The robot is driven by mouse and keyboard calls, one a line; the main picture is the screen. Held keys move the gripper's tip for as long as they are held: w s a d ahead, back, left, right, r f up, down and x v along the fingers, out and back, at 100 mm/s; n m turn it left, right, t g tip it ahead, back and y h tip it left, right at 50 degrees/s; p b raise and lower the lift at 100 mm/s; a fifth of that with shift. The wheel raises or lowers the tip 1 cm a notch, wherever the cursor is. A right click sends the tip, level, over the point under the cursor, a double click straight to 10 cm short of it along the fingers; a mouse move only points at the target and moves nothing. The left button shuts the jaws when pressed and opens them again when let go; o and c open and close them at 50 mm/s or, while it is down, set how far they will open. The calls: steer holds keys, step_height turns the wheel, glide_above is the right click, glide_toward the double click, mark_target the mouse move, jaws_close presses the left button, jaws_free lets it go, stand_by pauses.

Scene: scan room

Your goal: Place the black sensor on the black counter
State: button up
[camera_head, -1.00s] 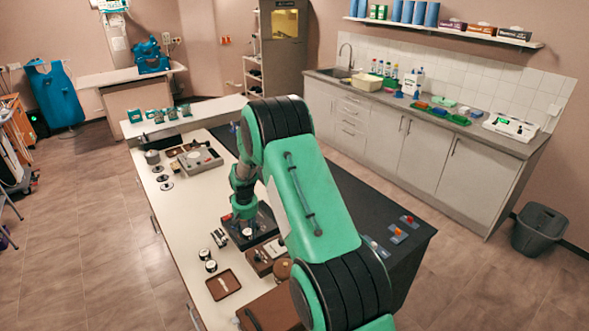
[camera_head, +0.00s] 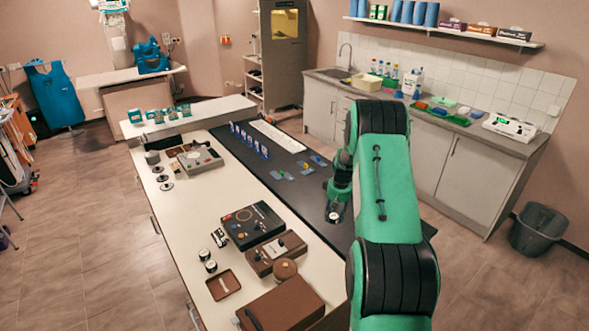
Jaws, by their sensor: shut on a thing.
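The black counter (camera_head: 300,200) is the dark strip along the right side of the white-topped island. My gripper (camera_head: 335,213) is over this dark strip, pointing down, near its right edge. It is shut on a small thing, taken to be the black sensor. Only a pale round spot shows at the fingertips, and the sensor's outline cannot be made out against the dark fingers and counter. I cannot tell whether it touches the counter. A black square board (camera_head: 253,222) with small parts on it lies on the white top to the left.
Small blue and coloured pieces (camera_head: 305,167) lie on the dark strip beyond my gripper, with a row of blue-white upright cards (camera_head: 249,139) and a white keyboard-like strip (camera_head: 277,135). A brown box (camera_head: 276,253) and brown case (camera_head: 287,305) stand on the white top.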

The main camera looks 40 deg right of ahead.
steer(key=s+d, duration=0.7)
steer(key=d, duration=0.2)
steer(key=f, duration=0.6)
steer(key=shift+s+d+f, duration=0.25)
steer(key=shift+s+f, duration=0.1)
steer(key=shift+s, duration=0.05)
steer(key=shift+w+d+f, duration=0.25)
steer(key=shift+w+d, duration=1.65)
steer(key=shift+w+d+f, duration=0.3)
steer(key=shift+w+d, duration=1.55)
steer(key=shift+d, duration=0.05)
steer(key=shift+w+d+f, duration=0.25)
steer(key=shift+w+d, duration=1.65)
steer(key=shift+f, duration=1.7)
steer(key=shift+f, duration=0.15)
